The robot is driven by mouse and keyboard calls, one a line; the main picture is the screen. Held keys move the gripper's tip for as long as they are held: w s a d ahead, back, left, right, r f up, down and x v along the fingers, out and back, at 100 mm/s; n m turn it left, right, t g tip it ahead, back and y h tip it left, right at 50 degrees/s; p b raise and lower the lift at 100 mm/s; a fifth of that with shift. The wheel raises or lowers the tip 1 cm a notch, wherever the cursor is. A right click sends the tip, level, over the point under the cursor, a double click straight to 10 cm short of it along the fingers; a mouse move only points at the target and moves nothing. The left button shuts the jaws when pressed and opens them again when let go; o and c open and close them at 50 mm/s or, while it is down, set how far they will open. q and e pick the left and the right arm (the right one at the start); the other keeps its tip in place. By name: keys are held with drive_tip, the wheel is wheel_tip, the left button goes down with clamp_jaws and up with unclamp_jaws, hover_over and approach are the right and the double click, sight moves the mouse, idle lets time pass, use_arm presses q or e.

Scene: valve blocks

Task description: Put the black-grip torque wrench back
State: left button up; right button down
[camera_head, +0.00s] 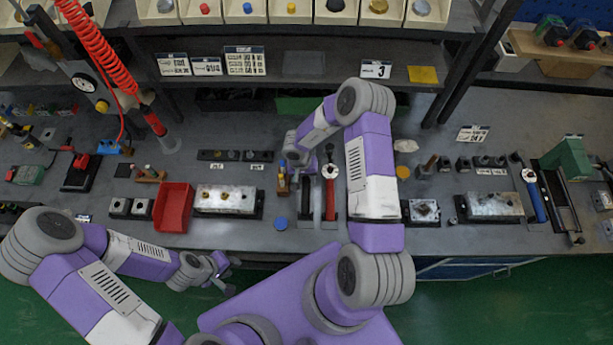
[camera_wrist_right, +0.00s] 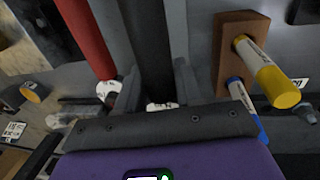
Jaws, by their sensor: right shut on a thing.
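The black-grip torque wrench (camera_wrist_right: 150,45) shows in the right wrist view as a dark bar between the fingers, with a pale part close to the palm. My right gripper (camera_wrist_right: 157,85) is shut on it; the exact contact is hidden. In the head view my right gripper (camera_head: 304,168) is over the rack (camera_head: 318,225) at the middle of the bench. Whether the wrench touches the rack is unclear. A red-grip wrench (camera_head: 330,198) lies beside it on the right. My left gripper (camera_head: 228,275) hangs empty before the bench's front edge, fingers apart.
A brown block (camera_wrist_right: 228,60) with yellow and blue markers stands close to the right finger. A red bin (camera_head: 173,208) and a metal valve block (camera_head: 226,199) are left of the rack. A blue-grip wrench (camera_head: 536,198) lies far right. A shelf (camera_head: 300,70) spans the back.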

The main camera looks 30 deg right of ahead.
drive_tip(key=shift+f, duration=0.35)
drive_tip(key=shift+f+b, duration=0.45)
drive_tip(key=shift+f, duration=1)
drive_tip(key=shift+f+b, duration=0.15)
drive_tip(key=shift+b, duration=0.15)
drive_tip(key=c, duration=0.6)
unclamp_jaws()
drive_tip(key=shift+c, duration=0.2)
